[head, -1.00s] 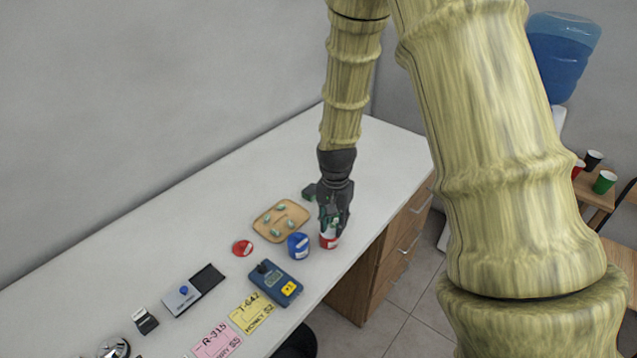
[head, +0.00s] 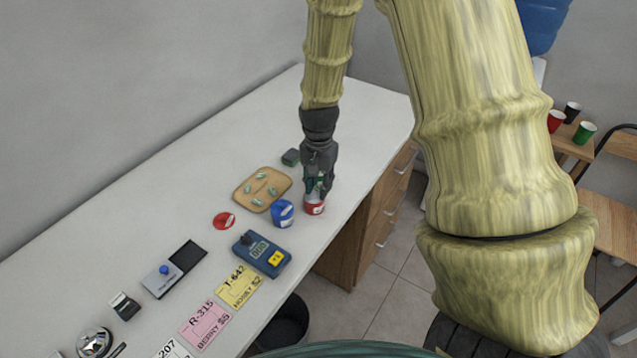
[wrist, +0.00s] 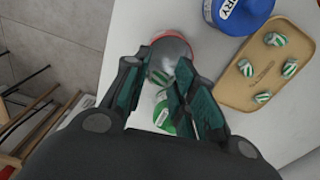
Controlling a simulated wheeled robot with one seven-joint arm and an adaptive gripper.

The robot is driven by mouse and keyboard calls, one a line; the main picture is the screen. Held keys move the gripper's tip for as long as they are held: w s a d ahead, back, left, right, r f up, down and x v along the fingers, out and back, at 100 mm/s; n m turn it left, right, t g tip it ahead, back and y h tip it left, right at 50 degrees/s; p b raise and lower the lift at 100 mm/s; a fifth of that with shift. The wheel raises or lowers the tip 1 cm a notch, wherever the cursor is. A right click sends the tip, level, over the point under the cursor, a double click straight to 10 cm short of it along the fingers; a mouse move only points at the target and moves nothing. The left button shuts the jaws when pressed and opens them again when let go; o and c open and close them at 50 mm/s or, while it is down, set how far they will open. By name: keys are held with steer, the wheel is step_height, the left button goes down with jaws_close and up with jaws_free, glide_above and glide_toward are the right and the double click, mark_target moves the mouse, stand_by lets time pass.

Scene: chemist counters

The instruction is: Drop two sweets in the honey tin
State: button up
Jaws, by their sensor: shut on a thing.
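A red tin (head: 314,208) stands open near the counter's front edge; its name is not readable. My gripper (head: 317,188) is directly above it, pointing down. In the wrist view, the fingers (wrist: 168,78) are shut on a small whitish-green sweet (wrist: 160,77), mostly hidden between them, over the grey inside of the red-rimmed tin (wrist: 172,50). Several green-and-white striped sweets lie apart on a wooden tray (head: 245,196), which also shows in the wrist view (wrist: 240,88). A blue tin (head: 283,213), its label ending in "RY" in the wrist view, stands beside the red tin.
A green round thing with a white label (wrist: 165,118) shows partly between the fingers. The far counter is clear.

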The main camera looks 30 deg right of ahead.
steer(key=shift+f, duration=0.45)
steer(key=o, duration=0.7)
steer(key=shift+o, duration=0.2)
steer(key=shift+r, duration=0.15)
step_height(320, 180, up, 12)
steer(key=shift+f, duration=0.2)
